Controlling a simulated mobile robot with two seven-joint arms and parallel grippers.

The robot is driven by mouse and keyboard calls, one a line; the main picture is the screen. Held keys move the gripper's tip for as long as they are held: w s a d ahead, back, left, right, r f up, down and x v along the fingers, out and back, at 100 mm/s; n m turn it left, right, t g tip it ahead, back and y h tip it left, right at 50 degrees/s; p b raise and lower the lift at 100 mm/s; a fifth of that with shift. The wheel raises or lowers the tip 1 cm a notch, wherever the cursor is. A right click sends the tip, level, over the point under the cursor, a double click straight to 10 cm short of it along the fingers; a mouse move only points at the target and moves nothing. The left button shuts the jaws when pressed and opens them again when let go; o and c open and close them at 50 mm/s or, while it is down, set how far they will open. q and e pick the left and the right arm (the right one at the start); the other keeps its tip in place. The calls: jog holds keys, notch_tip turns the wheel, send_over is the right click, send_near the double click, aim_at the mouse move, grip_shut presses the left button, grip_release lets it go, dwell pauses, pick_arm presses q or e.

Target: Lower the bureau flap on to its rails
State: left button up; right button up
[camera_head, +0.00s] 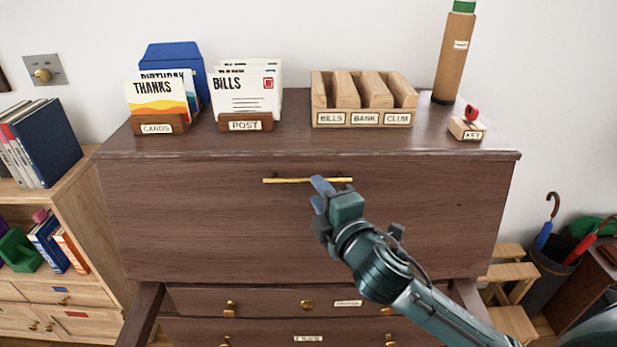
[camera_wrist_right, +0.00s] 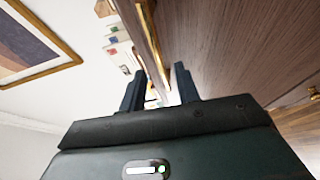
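The bureau flap (camera_head: 220,220) stands upright and closed against the bureau front. A thin brass bar handle (camera_head: 285,181) runs across near its top edge; it also shows in the right wrist view (camera_wrist_right: 152,45). My right gripper (camera_head: 321,186) is at the right part of this handle and hides some of it. In the wrist view its two fingers (camera_wrist_right: 160,75) are apart, with the bar in line with the gap between them; I cannot tell whether they touch it. The left rail (camera_head: 146,310) and right rail (camera_head: 468,296) stick out below the flap. My left gripper is out of view.
The bureau top holds a card rack (camera_head: 160,126), a post rack (camera_head: 245,123), a sorter (camera_head: 363,119), a cardboard tube (camera_head: 453,55) and a small key block (camera_head: 467,130). Drawers (camera_head: 260,301) lie below the flap. A bookcase (camera_head: 75,205) stands left; an umbrella bin (camera_head: 548,270) stands right.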

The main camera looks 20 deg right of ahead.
jog(key=shift+w+a+f, duration=0.1)
jog(key=shift+w+a, duration=0.1)
jog(key=shift+w, duration=1.15)
jog(key=shift+w+a+f, duration=0.1)
jog(key=shift+w+a, duration=0.05)
jog(key=shift+w, duration=1.15)
jog(key=shift+c, duration=0.4)
grip_shut()
